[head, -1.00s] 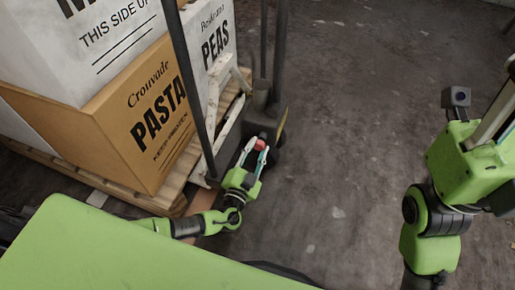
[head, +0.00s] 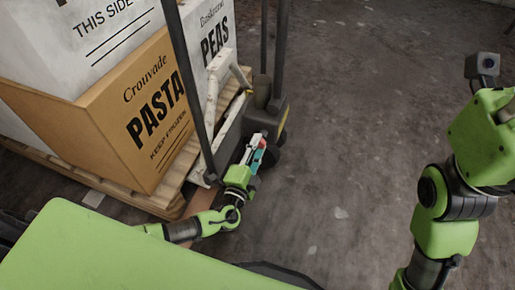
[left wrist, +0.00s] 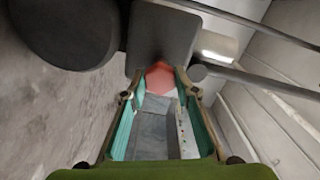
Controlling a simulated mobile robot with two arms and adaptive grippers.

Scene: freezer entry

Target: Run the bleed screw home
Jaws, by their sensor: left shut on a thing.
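The red bleed screw (left wrist: 160,78) sits at the base of the dark pump housing (left wrist: 163,40) in the left wrist view. My left gripper (left wrist: 158,84) is shut on the screw's head, one teal-lined finger on each side. In the head view my left gripper (head: 257,147) reaches the low front of the pallet truck (head: 262,118), its fingers turned nearly edge-on. A bit of red shows beside the fingers there; the rest of the screw is hidden.
A wooden pallet (head: 160,202) carries a brown PASTA box (head: 130,120) and white boxes, left of the truck. Dark handle bars (head: 280,50) rise above the truck. Open concrete floor (head: 370,130) lies to the right.

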